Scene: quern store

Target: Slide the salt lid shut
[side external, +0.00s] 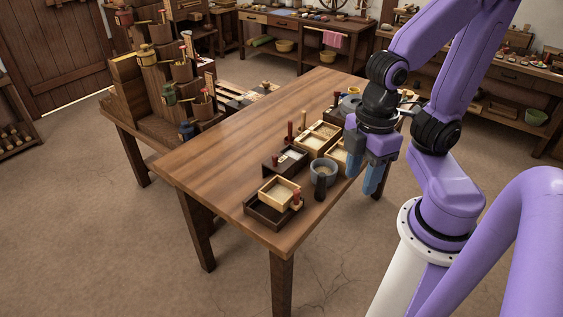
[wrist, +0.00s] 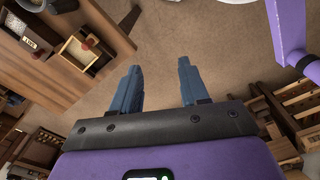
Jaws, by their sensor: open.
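My gripper (side external: 362,174) hangs open and empty at the table's right edge; its two blue fingers stand apart in the wrist view (wrist: 159,72), with only floor between them. A small dark box (side external: 270,166) with a whitish patch on top sits mid-row on the table, left of my gripper.
A grey bowl (side external: 323,174) and a dark upright cylinder (side external: 320,188) stand between the boxes and my gripper. Pale compartment trays (side external: 318,137) lie behind. The table's left half (side external: 215,155) is bare. A tiered stand (side external: 165,90) with pots is at the back left.

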